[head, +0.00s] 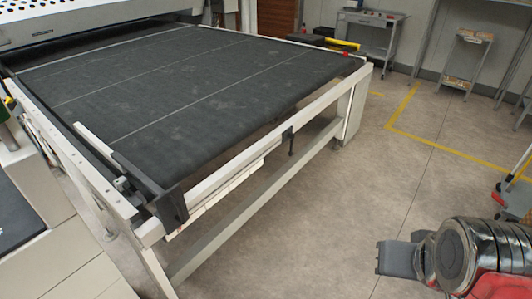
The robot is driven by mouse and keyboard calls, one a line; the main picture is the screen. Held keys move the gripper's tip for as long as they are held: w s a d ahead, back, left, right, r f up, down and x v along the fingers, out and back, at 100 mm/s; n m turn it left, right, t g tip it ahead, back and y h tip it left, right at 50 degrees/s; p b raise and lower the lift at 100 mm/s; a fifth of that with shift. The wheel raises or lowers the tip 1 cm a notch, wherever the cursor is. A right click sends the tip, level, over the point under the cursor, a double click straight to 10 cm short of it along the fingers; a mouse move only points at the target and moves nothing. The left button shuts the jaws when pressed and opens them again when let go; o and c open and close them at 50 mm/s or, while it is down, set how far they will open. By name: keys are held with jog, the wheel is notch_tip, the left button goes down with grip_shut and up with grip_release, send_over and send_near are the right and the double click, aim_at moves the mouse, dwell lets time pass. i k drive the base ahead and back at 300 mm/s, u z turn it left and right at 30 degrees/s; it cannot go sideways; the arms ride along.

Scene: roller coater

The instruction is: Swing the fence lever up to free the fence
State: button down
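A low fence lies along the left side of the black conveyor belt, with a pale bar (95,143) and a dark plate (150,187) running to the near corner. A small grey fitting (122,184) sits beside the dark plate on the left rail. It may be the fence lever, but it is too small to tell its shape or position. The dark grey end of my arm, which looks like my gripper (398,258), is at the lower right over the floor, far from the fence and touching nothing. Its fingertips cannot be made out.
The black belt (205,75) is bare inside its white frame (275,140). A red button (346,54) is at its far right corner. Open floor (330,215) lies between the frame and my arm. A cart (368,30) and stands line the back.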

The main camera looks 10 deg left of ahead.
aim_at(290, 135)
jog(key=u, duration=0.4)
jog(key=i, duration=0.5)
jog(key=u, duration=0.75)
jog(key=i, duration=0.75)
jog(key=u, duration=0.35)
